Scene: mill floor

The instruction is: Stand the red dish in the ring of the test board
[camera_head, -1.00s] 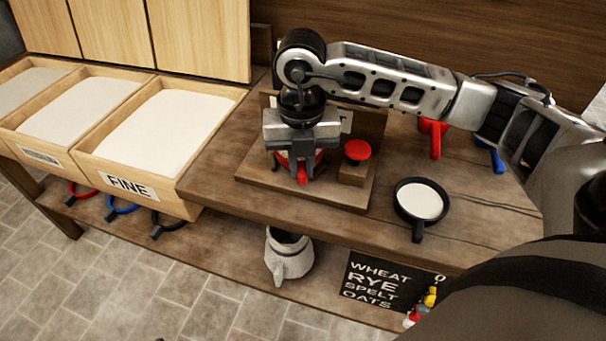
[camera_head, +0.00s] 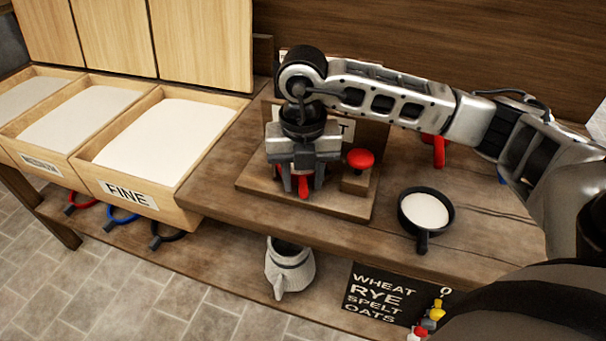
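The red dish (camera_head: 304,188) is on the wooden test board (camera_head: 345,206), largely hidden under my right gripper. Its red handle points towards the front of the board, and bits of red show around the fingers. The ring is hidden under the gripper, so I cannot tell exactly how the dish sits in it. My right gripper (camera_head: 303,181) points down over the dish. Its fingers stand apart, one on each side of the handle, with gaps to it. My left gripper is not in view.
A red button (camera_head: 360,159) on a wooden block stands right of the gripper. A black dish with white contents (camera_head: 425,210) lies on the bench (camera_head: 370,240). A red handled item (camera_head: 439,152) is behind my arm. Flour bins (camera_head: 160,140) stand left; a grey jug (camera_head: 288,262) is below.

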